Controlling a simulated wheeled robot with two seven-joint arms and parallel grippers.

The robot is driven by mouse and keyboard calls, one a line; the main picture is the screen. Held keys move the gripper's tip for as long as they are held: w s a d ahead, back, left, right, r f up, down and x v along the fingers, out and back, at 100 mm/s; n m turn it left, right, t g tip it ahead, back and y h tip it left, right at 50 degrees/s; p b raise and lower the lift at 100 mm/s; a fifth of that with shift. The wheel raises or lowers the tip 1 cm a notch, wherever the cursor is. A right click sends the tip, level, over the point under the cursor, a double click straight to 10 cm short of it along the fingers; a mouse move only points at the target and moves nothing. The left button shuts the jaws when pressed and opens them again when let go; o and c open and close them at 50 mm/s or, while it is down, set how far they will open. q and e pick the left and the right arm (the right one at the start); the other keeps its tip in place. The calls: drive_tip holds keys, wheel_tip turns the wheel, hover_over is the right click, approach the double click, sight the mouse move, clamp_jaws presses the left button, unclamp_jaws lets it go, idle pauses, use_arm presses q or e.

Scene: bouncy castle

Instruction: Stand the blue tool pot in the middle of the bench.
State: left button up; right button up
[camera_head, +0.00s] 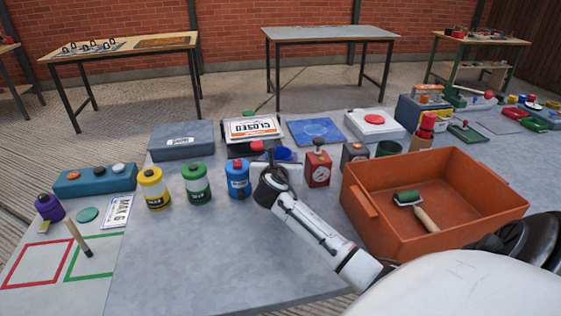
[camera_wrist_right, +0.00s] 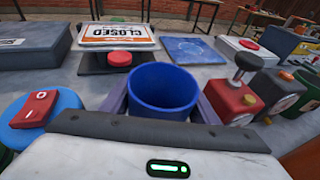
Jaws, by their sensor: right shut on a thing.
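The blue tool pot (camera_head: 284,154) is mostly hidden behind my right gripper (camera_head: 280,170) in the head view; only its rim and upper part show. In the right wrist view the pot (camera_wrist_right: 162,92) is upright, open-topped and looks empty. It sits between the two fingers of the right gripper, which is shut on it. I cannot tell whether its base touches the bench (camera_head: 215,255). The bench is a grey top with a bare front area. My left gripper is not in view.
A blue canister (camera_head: 238,180) stands close left of the gripper, with green (camera_head: 196,184) and yellow (camera_head: 154,189) ones beyond. A red timer box (camera_head: 317,170) is close right. An orange crate (camera_head: 430,200) holds a roller. A closed sign (camera_head: 252,129) lies behind.

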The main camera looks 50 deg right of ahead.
drive_tip(key=shift+r, duration=0.2)
drive_tip(key=shift+f, duration=0.1)
drive_tip(key=o, duration=1.2)
drive_tip(key=shift+f, duration=0.15)
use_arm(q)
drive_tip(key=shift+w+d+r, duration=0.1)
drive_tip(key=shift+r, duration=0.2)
use_arm(e)
drive_tip(key=shift+o, duration=0.4)
use_arm(q)
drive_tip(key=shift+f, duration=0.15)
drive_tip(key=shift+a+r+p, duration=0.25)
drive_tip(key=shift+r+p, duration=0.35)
drive_tip(key=shift+p, duration=0.25)
use_arm(e)
drive_tip(key=v, duration=1.2)
drive_tip(key=shift+r, duration=0.25)
